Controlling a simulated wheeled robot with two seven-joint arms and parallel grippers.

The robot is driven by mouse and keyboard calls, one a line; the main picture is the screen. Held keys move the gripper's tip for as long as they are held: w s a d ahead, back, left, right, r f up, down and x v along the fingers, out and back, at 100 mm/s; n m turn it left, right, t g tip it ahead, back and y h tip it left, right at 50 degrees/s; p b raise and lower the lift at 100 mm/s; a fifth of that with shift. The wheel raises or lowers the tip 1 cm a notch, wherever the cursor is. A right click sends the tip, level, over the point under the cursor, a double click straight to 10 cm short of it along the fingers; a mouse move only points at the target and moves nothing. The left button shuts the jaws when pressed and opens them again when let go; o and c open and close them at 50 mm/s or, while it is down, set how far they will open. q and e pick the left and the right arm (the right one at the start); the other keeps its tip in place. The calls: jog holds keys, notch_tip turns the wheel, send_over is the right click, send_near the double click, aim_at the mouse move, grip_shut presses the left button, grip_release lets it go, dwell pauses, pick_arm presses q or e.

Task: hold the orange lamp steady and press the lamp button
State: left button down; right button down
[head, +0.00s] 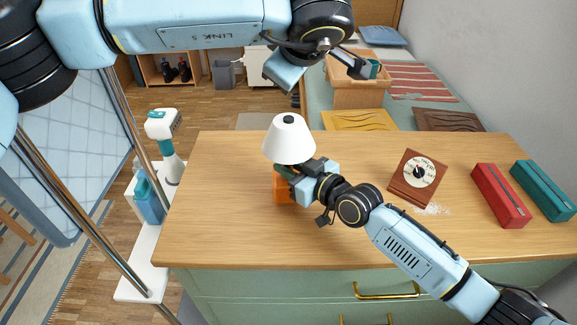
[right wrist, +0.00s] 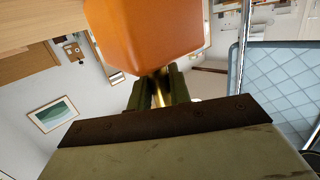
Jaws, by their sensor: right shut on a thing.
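The orange lamp stands upright on the wooden counter, with a white cone shade (head: 289,140) and an orange base (head: 284,190). My right gripper (head: 287,173) is at the lamp's stem, just below the shade, and is shut on it. In the right wrist view, a brass-coloured stem shows between the fingers (right wrist: 160,92), beside the orange base (right wrist: 150,35). No lamp button can be made out; the arm and shade hide part of the lamp. My left gripper (head: 284,72) is raised, above and behind the lamp and apart from it; its fingers cannot be made out clearly.
On the counter (head: 225,220), a brown clock-like box (head: 416,177), a red box (head: 500,195) and a teal box (head: 545,188) stand to the right. The counter left of the lamp is clear. A wooden crate (head: 357,95) stands behind, past yellow and brown mats.

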jog(key=c, duration=1.2)
grip_release()
jog(key=shift+s+d, duration=0.1)
jog(key=v, duration=1.1)
jog(key=shift+s+d, duration=0.25)
jog(key=shift+s, duration=0.05)
